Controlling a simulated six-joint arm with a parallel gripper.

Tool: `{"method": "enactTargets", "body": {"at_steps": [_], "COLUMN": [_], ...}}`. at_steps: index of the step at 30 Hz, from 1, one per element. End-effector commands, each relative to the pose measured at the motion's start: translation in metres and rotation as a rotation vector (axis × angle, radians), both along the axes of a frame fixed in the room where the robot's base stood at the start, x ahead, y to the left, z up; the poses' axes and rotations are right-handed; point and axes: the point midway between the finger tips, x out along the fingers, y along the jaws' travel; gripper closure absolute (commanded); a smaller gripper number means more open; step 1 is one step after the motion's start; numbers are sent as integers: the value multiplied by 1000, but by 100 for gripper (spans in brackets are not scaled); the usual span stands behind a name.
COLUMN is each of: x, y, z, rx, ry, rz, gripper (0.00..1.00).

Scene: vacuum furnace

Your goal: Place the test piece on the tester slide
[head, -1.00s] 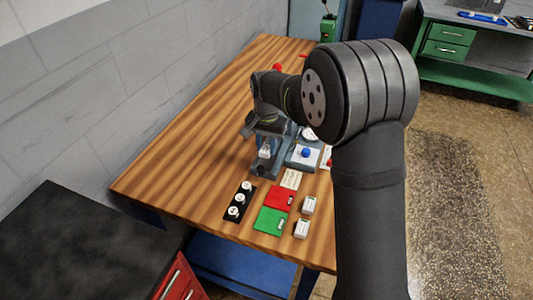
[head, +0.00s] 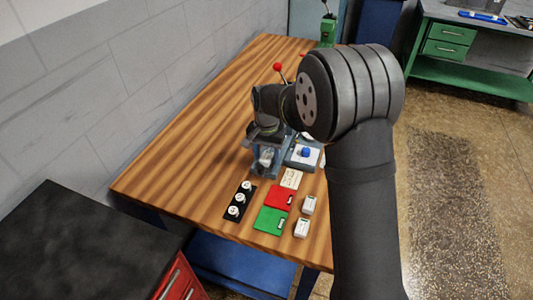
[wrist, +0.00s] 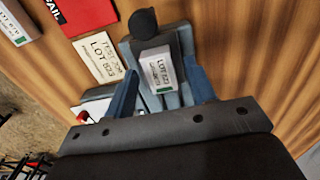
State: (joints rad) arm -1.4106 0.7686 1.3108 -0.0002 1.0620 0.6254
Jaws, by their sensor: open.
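The test piece, a white block with a "LOT 823" label and a green band (wrist: 160,69), sits on the blue-grey tester slide (wrist: 181,43) in the wrist view. A dark round knob stands at the slide's end, close to the piece. My gripper (wrist: 161,90) is open, with one blue finger on each side of the piece and a gap to it. In the head view my gripper (head: 264,148) is over the tester (head: 258,173), low on the table, and mostly hides the piece. Whether the piece lies fully flat on the slide is hard to tell.
A lot card (head: 291,178), a red FAIL plate (head: 279,197), a green plate (head: 271,220) and two white labelled blocks (head: 309,205) lie nearby. A blue-knobbed device (head: 305,154) stands right of the tester. The table's left is clear.

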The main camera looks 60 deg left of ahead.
Motion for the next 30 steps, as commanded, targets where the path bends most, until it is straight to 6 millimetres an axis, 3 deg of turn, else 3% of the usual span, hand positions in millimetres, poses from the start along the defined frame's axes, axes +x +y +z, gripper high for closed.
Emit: {"method": "enactTargets", "body": {"at_steps": [5, 21, 30], "x": [0, 0, 0], "y": [0, 0, 0], "z": [10, 111, 124], "rx": [1, 3, 0], "ry": [0, 0, 0], "rz": [0, 0, 0], "gripper": [50, 50, 50]}}
